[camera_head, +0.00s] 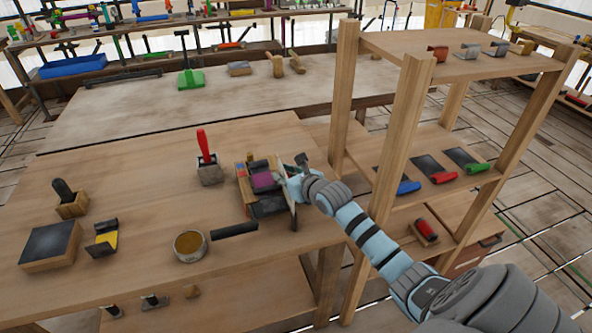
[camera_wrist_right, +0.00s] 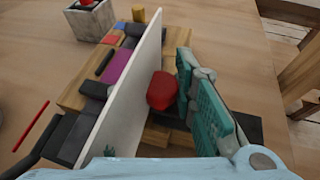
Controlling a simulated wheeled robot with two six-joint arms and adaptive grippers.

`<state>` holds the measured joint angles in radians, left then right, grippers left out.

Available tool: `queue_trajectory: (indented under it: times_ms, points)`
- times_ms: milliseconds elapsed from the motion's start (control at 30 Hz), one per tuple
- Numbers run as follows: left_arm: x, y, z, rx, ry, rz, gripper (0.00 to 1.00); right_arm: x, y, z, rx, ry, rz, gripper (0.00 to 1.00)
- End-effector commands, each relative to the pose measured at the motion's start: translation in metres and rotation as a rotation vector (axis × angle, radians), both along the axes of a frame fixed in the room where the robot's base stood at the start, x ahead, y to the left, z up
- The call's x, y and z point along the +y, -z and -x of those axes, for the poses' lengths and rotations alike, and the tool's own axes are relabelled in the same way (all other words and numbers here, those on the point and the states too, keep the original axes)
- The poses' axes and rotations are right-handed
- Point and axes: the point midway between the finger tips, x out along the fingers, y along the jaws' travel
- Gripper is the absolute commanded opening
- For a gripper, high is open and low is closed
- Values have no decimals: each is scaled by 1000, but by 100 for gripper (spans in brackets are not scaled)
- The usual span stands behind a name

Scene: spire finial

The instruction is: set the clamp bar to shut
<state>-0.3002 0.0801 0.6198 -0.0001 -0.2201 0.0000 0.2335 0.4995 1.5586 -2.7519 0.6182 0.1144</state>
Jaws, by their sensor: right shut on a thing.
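A wooden fixture (camera_head: 243,181) with purple, blue and black parts sits on the near table, left of my right gripper. It also shows in the wrist view (camera_wrist_right: 72,97), with a purple block (camera_wrist_right: 117,70) and an upright white plate (camera_wrist_right: 135,75). A black bar (camera_head: 235,231) sticks out at its near left side; I cannot tell for sure which part is the clamp bar. My right gripper (camera_head: 290,184) is at the fixture's right side. In the wrist view its teal fingers are against a red knob (camera_wrist_right: 162,91) beside the white plate, and it appears shut on it. My left gripper is out of view.
A red-handled tool in a grey block (camera_head: 209,172) stands behind the fixture. A round tin (camera_head: 190,246) is to its left. A wooden shelf unit (camera_head: 398,130) rises at the right, close to my right arm. The table's left middle is mostly clear.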

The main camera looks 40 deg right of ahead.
Motion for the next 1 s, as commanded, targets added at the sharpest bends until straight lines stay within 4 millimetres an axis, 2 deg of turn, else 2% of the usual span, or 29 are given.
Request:
queue_trajectory:
  times_ms: [300,333,433,767,867,1000]
  points:
    - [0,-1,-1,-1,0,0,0,7,1,-2,2,-2,-5,0]
    - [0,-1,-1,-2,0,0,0,7,1,-2,2,-2,-5,29]
    - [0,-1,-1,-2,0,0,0,6,1,-2,2,-1,-5,45]
    - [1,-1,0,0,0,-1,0,3,-1,2,1,3,-1,46]
    - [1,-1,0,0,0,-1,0,5,-6,15,2,0,3,46]
    - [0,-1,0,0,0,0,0,8,-18,44,3,-2,5,46]
